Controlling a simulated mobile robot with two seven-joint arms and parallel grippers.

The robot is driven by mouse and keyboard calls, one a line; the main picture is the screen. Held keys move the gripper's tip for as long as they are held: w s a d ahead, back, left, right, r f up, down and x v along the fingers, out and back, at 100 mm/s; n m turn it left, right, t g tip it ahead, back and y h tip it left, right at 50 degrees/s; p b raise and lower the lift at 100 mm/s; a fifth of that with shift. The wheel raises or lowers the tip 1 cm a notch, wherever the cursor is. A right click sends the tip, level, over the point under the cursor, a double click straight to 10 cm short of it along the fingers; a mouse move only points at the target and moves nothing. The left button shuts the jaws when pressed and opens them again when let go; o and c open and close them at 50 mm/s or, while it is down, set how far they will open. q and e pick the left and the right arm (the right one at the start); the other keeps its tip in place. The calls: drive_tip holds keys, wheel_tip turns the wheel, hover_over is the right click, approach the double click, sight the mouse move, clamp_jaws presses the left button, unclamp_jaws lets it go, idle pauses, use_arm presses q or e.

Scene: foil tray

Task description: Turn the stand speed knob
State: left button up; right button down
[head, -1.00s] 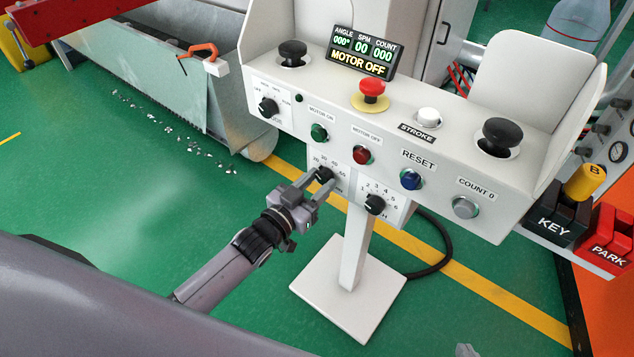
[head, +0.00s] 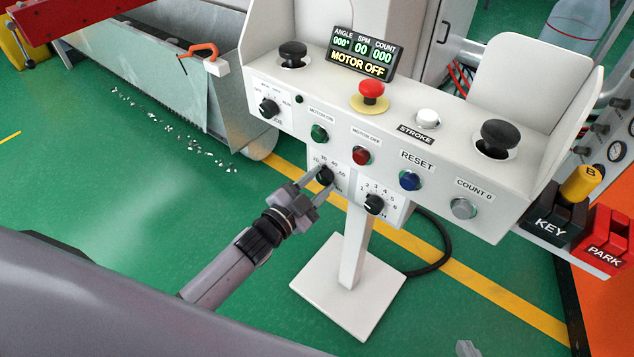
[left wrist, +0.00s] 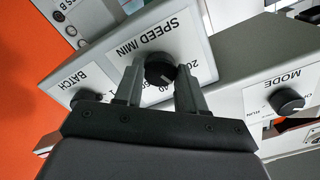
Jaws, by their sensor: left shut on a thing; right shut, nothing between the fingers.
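The speed knob (head: 325,175) is a small black round knob on a white plate under the control box, with numbers printed around it. In the left wrist view the knob (left wrist: 160,70) sits between the two grey fingers, beside the upside-down label SPEED /MIN; a pale mark shows on its face. My left gripper (head: 319,183) reaches it from the lower left and is shut on it. Only a small grey tip of my right gripper (head: 467,349) shows at the bottom edge of the head view; it is shut and empty.
The batch knob (head: 374,204) is close to the right. Green, red and blue buttons and the mode knob (head: 269,108) are on the box above. The display (head: 362,53) reads SPM 00 and MOTOR OFF. The stand's post (head: 355,245) is below.

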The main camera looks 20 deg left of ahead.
idle(0.3)
use_arm(q)
drive_tip(key=o, duration=1.1)
drive_tip(key=shift+c, duration=0.2)
drive_tip(key=p+v, duration=0.1)
drive_tip(key=v, duration=0.6)
drive_tip(key=shift+s, duration=0.1)
